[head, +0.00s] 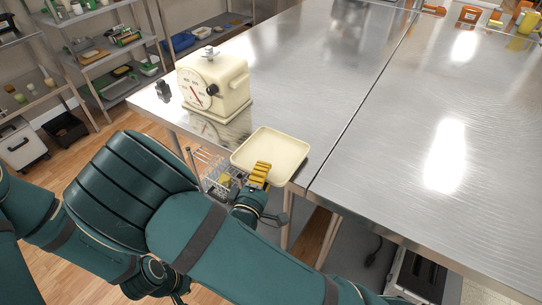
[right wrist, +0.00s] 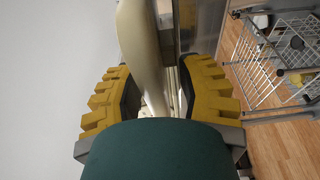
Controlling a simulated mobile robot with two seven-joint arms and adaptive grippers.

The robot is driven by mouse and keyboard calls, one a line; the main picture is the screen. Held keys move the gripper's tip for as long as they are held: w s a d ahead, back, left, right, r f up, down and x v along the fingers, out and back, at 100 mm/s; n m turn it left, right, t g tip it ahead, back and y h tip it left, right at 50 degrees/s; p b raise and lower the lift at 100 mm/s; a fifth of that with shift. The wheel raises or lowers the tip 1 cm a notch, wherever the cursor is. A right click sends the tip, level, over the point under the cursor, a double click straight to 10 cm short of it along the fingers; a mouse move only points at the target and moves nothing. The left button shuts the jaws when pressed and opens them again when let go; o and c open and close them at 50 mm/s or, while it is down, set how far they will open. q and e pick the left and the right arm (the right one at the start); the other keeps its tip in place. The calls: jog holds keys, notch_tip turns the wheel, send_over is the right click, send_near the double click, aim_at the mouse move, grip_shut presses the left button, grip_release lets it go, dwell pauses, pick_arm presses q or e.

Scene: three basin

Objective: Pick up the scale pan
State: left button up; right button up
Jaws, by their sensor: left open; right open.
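The scale pan (head: 270,148) is a shallow cream rectangular tray at the near edge of the steel table. My right gripper (head: 260,174), with yellow fingers, is at the pan's near rim. In the right wrist view the cream pan (right wrist: 142,45) comes down between the two open fingers of this gripper (right wrist: 160,100). A gap shows between the pan and the right-hand finger; I cannot tell whether the left-hand finger touches it. The cream scale (head: 214,86), with a round dial, stands on the table behind and left of the pan. I see no fingers of my left gripper.
The steel table (head: 300,70) is clear behind and right of the pan. A second steel table (head: 450,120) adjoins it. A small black object (head: 163,90) stands left of the scale. A wire rack (right wrist: 275,60) stands below the table edge. Stocked shelves (head: 110,50) are at the left.

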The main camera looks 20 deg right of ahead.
jog(key=shift+w+d, duration=0.4)
jog(key=shift+w, duration=0.15)
jog(key=shift+c, duration=0.3)
grip_shut()
notch_tip(320, 180, up, 9)
jog(key=p, duration=0.3)
jog(key=shift+f, duration=0.1)
jog(key=shift+r+p, duration=0.35)
jog(key=shift+r, duration=0.3)
